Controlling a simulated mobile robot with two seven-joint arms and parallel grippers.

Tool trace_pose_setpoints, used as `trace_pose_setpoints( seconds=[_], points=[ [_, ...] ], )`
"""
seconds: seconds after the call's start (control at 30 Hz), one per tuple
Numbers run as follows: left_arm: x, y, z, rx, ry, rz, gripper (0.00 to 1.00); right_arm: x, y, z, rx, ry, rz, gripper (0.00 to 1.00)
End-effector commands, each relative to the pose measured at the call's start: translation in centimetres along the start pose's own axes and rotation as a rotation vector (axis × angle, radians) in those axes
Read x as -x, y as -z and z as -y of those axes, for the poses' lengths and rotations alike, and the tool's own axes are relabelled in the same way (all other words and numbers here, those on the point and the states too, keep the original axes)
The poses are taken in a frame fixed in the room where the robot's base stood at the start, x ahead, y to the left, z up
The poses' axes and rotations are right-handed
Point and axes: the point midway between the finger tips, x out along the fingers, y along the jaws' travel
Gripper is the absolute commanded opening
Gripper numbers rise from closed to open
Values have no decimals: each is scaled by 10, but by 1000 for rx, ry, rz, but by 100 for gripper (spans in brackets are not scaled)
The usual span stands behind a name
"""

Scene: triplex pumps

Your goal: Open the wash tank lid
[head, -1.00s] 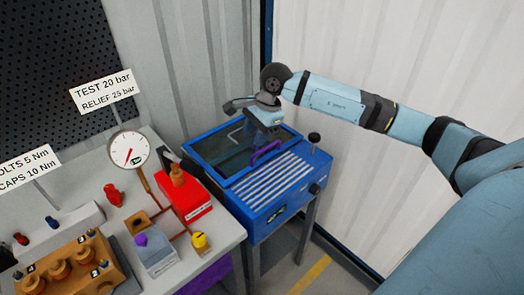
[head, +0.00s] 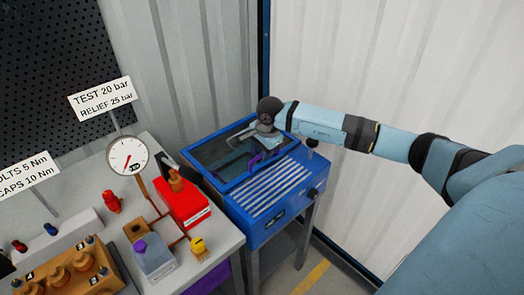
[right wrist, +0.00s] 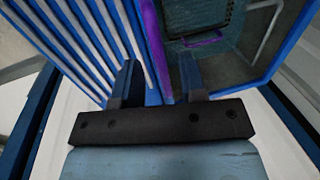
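The blue wash tank (head: 285,215) stands right of the bench, with slats across its front top. Its lid (head: 205,165) is a blue frame with a dark see-through pane and lies down over the tank. A purple handle (head: 254,161) is at the lid's front edge. My right gripper (head: 262,146) is over the lid, close to the handle; its fingertips are hard to make out in the head view. In the right wrist view my right gripper (right wrist: 158,78) has its fingers apart, with a purple bar (right wrist: 154,45) between them. My left gripper is out of view.
Corrugated walls (head: 385,60) stand close behind and right of the tank. A black knob (head: 312,143) rises at the tank's right.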

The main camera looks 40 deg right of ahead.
Motion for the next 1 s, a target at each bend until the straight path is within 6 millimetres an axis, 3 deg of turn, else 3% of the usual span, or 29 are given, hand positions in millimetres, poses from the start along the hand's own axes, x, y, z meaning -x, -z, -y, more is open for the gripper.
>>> trace_pose_setpoints(
  seconds=[0.4,0.6,1.0],
  points=[
    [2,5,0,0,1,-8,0,-10,0,0,-1,0,0,38],
    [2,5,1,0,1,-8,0,-10,0,0,-1,0,0,0],
    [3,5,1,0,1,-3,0,1,0,6,-2,-33,1,0]
  ],
)
